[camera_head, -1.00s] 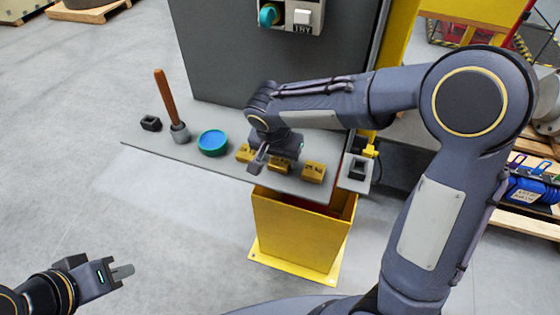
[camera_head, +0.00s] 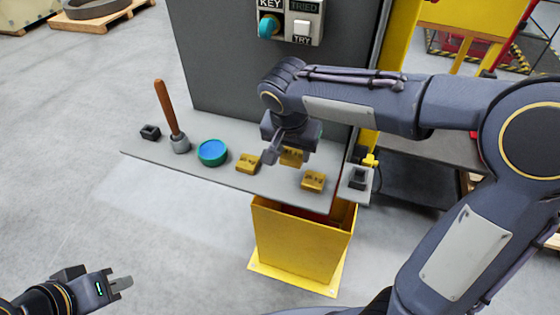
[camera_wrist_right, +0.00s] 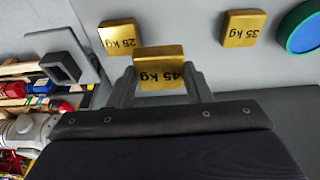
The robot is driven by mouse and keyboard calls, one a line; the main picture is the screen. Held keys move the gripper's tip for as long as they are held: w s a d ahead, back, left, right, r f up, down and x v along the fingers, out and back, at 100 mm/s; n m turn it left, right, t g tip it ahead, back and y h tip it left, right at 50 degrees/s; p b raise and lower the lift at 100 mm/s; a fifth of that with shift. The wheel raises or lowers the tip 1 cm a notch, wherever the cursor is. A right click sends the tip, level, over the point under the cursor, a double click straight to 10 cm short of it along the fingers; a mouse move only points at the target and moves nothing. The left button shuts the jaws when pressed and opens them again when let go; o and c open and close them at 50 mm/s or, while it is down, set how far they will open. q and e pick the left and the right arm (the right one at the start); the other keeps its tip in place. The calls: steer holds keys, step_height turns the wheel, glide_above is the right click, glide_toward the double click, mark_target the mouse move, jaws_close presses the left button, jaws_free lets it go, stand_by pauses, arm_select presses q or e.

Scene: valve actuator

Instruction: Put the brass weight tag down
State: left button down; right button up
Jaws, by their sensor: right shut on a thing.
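A brass weight tag marked 45 kg (camera_wrist_right: 160,76) is between the fingers of my right gripper (camera_wrist_right: 158,84). In the head view this tag (camera_head: 291,157) shows partly behind my right gripper (camera_head: 283,150), and it appears raised over the grey shelf (camera_head: 225,178). A brass tag marked 35 kg (camera_wrist_right: 242,28) lies on the shelf, left of the held one in the head view (camera_head: 248,163). A tag marked 25 kg (camera_wrist_right: 120,37) lies to the right of it in the head view (camera_head: 313,181). My left gripper (camera_head: 121,284) is low at the left, away from the shelf, seen side-on.
A teal dish with a blue inside (camera_head: 212,152), a wooden-handled tool in a grey holder (camera_head: 172,120) and a black block (camera_head: 150,132) stand left on the shelf. A black socket (camera_head: 358,178) is at the right end.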

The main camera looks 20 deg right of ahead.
steer(key=s+d+r+b, duration=0.1)
steer(key=s+d+r, duration=0.5)
steer(key=d, duration=0.3)
steer(key=shift+d+r, duration=0.1)
